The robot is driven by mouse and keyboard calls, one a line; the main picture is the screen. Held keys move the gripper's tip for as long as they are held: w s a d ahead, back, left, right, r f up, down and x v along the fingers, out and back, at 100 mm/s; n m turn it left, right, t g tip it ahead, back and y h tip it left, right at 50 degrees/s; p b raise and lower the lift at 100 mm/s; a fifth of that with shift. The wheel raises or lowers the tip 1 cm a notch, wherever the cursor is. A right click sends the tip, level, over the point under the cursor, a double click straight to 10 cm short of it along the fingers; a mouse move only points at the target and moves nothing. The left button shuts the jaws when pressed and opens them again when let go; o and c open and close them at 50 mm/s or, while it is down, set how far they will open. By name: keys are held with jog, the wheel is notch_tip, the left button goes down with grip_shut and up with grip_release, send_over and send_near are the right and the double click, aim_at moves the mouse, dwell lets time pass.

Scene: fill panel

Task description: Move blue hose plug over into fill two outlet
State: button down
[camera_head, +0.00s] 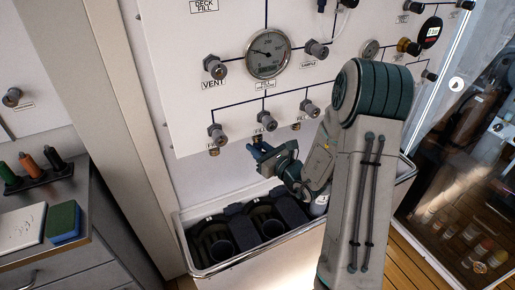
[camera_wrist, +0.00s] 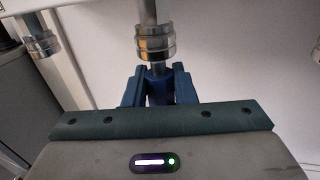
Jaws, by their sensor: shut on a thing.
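My gripper (camera_wrist: 156,86) is shut on the blue hose plug (camera_wrist: 158,92), which stands upright between its blue fingers. The plug's metal tip points up, directly below the silver collar of an outlet (camera_wrist: 155,44). The tip meets or nearly meets the collar; I cannot tell whether it is inside. In the head view my gripper (camera_head: 260,149) is under the middle fill valve (camera_head: 265,120) at the panel's lower edge, and it hides most of the plug and outlet. Another outlet (camera_wrist: 41,44) shows at the left in the wrist view.
The white panel (camera_head: 185,105) carries a gauge (camera_head: 268,54) and several valves. The left fill outlet (camera_head: 214,151) is beside my gripper. Below is an open bin (camera_head: 205,268) with black holders. A counter with a sponge (camera_head: 63,222) stands at the left, a glass door at the right.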

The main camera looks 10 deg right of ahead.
jog(key=shift+r+p, duration=0.5)
jog(key=shift+r, duration=0.4)
jog(key=c, duration=1.1)
grip_release()
jog(key=p+v, duration=0.2)
jog(key=v, duration=0.9)
jog(key=shift+s+d, duration=0.3)
jog(key=p+v, duration=0.2)
jog(key=p, duration=0.3)
